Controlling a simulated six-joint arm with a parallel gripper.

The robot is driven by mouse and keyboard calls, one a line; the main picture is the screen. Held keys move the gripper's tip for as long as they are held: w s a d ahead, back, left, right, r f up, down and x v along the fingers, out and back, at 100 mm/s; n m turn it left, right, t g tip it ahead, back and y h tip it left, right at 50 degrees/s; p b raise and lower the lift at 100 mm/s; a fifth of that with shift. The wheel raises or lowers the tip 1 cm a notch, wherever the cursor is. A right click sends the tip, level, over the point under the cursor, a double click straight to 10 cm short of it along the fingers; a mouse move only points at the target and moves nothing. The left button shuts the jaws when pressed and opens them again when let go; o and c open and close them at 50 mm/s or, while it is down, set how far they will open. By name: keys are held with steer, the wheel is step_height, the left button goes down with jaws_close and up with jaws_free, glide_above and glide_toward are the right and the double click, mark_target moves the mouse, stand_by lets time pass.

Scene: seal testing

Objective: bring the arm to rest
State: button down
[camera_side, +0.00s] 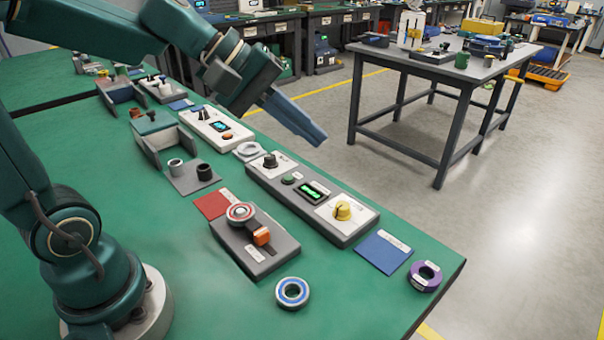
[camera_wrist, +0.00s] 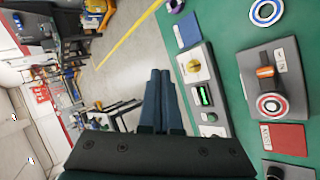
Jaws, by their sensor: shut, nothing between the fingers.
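In the wrist view the shut fingers (camera_wrist: 160,80) point out past the bench edge toward the floor. My arm is bent high over the left part of the bench. The long tester (camera_side: 312,195) has a black knob, a green display and a yellow knob (camera_side: 342,211). A grey fixture (camera_side: 255,243) in front of it holds a red-and-white ring (camera_side: 240,212) and an orange clamp (camera_side: 262,236).
A blue-and-white ring (camera_side: 292,293) lies on the bare green bench front. A purple ring (camera_side: 425,276) and blue pad (camera_side: 383,251) lie at the right end. A red pad (camera_side: 212,204) and a grey tray with small cups (camera_side: 190,177) sit left. A separate table (camera_side: 460,65) stands behind.

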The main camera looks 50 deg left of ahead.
steer(key=s+d+f+m+y, duration=0.1)
steer(key=s+d+m+y, duration=0.1)
steer(key=s+m, duration=0.65)
steer(key=s+a+f+m+g+y, duration=0.1)
steer(key=s+a+f+m+y, duration=0.1)
steer(key=s+a+f+y, duration=0.1)
steer(key=s+a+f, duration=0.1)
steer(key=s+a, duration=0.1)
steer(key=s, duration=0.1)
steer(key=shift+g, duration=0.4)
